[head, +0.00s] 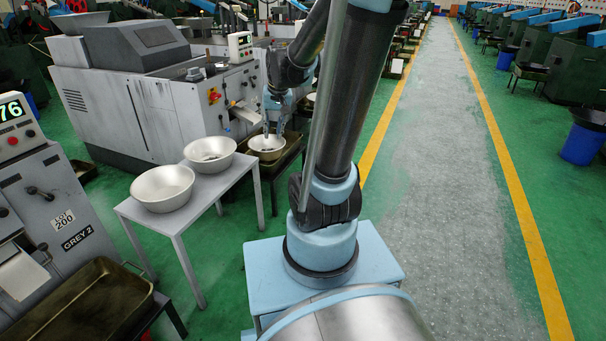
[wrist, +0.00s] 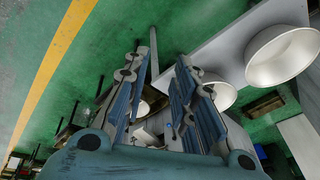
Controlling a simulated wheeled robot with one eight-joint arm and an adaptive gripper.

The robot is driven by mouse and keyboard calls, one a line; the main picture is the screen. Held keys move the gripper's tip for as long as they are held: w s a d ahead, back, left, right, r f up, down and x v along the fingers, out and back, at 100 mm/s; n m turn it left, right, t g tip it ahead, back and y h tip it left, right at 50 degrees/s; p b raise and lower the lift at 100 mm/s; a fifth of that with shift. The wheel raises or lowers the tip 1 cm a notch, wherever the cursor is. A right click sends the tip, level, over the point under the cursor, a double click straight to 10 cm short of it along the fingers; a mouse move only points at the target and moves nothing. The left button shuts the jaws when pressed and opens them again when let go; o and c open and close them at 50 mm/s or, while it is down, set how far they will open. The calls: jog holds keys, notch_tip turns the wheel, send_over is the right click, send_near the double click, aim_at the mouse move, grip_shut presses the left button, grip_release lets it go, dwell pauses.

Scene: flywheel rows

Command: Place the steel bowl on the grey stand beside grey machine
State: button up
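A grey stand (head: 192,213) stands between two grey machines. Two steel bowls are on it: the nearer one (head: 163,188) looks empty, and the farther one (head: 210,154) has something small inside. A third steel bowl (head: 267,146) is beyond the stand, at a dark tray by the back grey machine (head: 160,95). My gripper (head: 268,128) is just above this third bowl; contact cannot be told. In the wrist view my gripper (wrist: 160,75) has its fingers spread with nothing clearly gripped. The stand (wrist: 220,40) and a bowl (wrist: 285,57) show there at right.
The front left machine, labelled GREY 2 (head: 45,215), has a brown tray (head: 85,305) below it. A walkway (head: 430,180) with yellow lines is clear at right. A blue bin (head: 582,143) stands at far right. The stand's front left corner lies close to the brown tray.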

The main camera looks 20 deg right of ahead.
jog(key=s+d+f, duration=0.2)
jog(key=s, duration=0.8)
jog(key=s+d+f+n+g+h, duration=0.1)
jog(key=s+d+f, duration=0.2)
jog(key=s, duration=0.8)
jog(key=shift+s+f, duration=0.15)
jog(key=shift+f, duration=0.1)
